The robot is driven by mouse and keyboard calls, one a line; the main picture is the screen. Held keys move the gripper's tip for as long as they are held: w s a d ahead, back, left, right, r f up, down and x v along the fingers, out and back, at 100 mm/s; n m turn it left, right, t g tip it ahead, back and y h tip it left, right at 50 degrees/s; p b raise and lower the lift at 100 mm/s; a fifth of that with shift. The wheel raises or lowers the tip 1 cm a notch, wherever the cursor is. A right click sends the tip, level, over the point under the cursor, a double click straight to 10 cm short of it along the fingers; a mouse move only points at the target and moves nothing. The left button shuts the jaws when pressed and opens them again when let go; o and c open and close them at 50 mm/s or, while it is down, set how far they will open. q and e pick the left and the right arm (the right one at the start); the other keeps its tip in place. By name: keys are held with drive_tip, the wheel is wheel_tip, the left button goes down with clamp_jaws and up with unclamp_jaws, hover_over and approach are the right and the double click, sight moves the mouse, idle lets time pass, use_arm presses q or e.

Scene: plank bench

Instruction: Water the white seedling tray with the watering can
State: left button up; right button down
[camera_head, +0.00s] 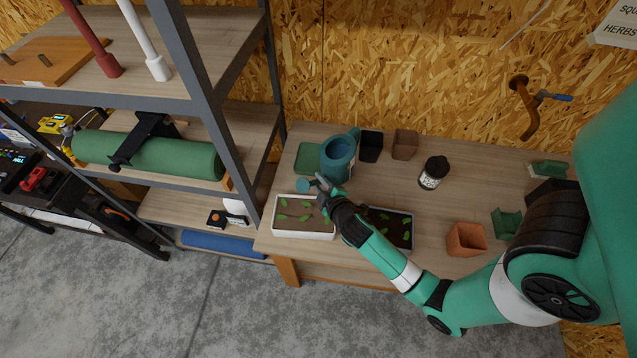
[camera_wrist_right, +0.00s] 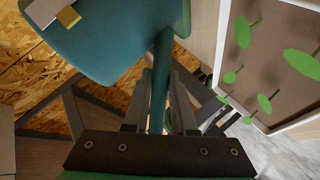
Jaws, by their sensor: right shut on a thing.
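The teal watering can (camera_head: 338,160) is at the left end of the bench, behind the white seedling tray. My right gripper (camera_head: 326,190) is shut on a teal bar of the can, which runs between the fingers in the wrist view (camera_wrist_right: 160,85). A round teal piece, seemingly the can's rose (camera_head: 304,186), shows near the tray's back edge. I cannot tell whether the can touches the bench, and no water shows. The white seedling tray (camera_head: 303,234) holds brown soil and several green seedlings; seedlings in soil also show at the right of the wrist view. My left gripper is not in view.
A dark seedling tray (camera_head: 403,240) sits right of the white one, partly behind my right arm. Behind are a green tray (camera_head: 307,158), a black pot (camera_head: 371,146) and a brown pot (camera_head: 405,144). A dark jar (camera_head: 433,172) and terracotta pot (camera_head: 466,239) stand right. Metal shelving borders the left.

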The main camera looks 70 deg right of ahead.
drive_tip(key=shift+s+d+f+n+h+b, duration=0.1)
drive_tip(key=shift+d+f+n+h+b, duration=0.55)
drive_tip(key=shift+b, duration=1.25)
drive_tip(key=shift+s+a+f+n+h+b, duration=0.1)
drive_tip(key=shift+f+n+h+b, duration=0.1)
drive_tip(key=shift+f+b, duration=1.3)
drive_tip(key=shift+s+d+f+n+h+b, duration=0.1)
drive_tip(key=shift+d+f+n+h+b, duration=0.3)
drive_tip(key=shift+b, duration=1.9)
drive_tip(key=shift+s+d+r+n+h+b, duration=0.1)
drive_tip(key=shift+n+h+b, duration=0.4)
drive_tip(key=shift+b, duration=0.6)
drive_tip(key=shift+r+n+t+h+b, duration=0.6)
drive_tip(key=shift+r+n+h+b, duration=0.25)
drive_tip(key=shift+r+n+b, duration=0.45)
drive_tip(key=shift+r+n, duration=0.35)
